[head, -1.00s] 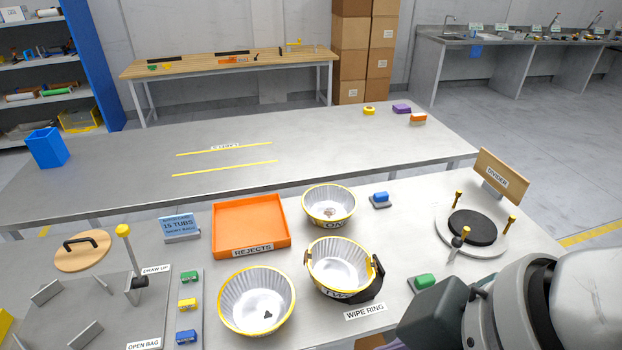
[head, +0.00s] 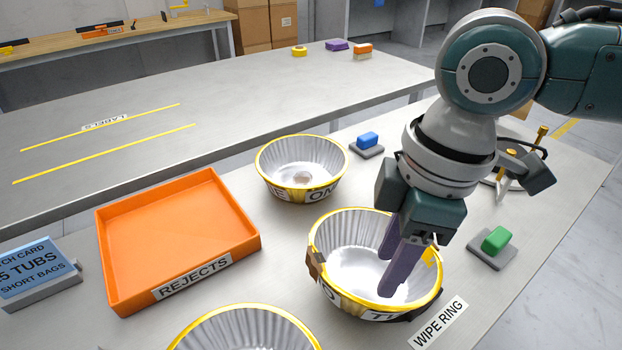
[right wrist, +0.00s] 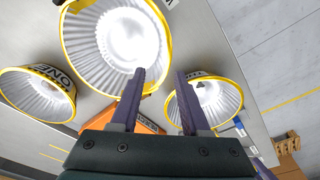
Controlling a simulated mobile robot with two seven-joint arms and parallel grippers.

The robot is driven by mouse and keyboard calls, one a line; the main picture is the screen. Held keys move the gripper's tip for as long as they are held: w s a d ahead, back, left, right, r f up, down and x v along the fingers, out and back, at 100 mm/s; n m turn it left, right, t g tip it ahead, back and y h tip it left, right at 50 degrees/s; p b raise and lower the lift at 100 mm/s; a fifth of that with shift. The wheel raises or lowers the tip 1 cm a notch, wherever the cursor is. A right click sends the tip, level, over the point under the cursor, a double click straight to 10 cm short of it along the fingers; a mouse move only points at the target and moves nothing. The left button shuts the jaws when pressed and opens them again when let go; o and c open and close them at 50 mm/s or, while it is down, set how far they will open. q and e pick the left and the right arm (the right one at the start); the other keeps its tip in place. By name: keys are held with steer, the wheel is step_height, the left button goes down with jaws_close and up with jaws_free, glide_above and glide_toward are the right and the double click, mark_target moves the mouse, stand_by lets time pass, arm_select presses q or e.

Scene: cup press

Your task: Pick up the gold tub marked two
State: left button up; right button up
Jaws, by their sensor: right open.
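The gold-rimmed tub marked with a partly hidden label starting "TW" (head: 345,285) sits upright in the wipe ring, its silver fluted inside empty as far as it shows. It is the large tub (right wrist: 112,40) in the right wrist view. My right gripper (head: 388,272) is open, with its purple fingers over the near right part of this tub, at or inside its rim; whether they touch the wall I cannot tell. My left gripper is out of view.
A tub marked ONE (head: 300,175) stands behind, with a spot inside. Another gold-rimmed tub (head: 245,330) is cut off at the front. An orange rejects tray (head: 175,240) is left. Blue (head: 367,140) and green (head: 495,240) blocks sit on grey pads.

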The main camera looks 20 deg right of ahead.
mark_target(374, 296)
steer(key=f, duration=0.2)
steer(key=shift+s+a+f, duration=0.1)
steer(key=shift+s+f, duration=0.1)
steer(key=shift+f, duration=0.1)
steer(key=f, duration=0.2)
steer(key=f+b, duration=0.1)
steer(key=f, duration=0.2)
steer(key=shift+w+a+f+b, duration=0.2)
steer(key=shift+a+f+b, duration=0.1)
steer(key=shift+a+b, duration=0.05)
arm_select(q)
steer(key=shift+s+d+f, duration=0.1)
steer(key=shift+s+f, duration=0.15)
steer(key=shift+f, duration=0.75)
arm_select(e)
jaws_close()
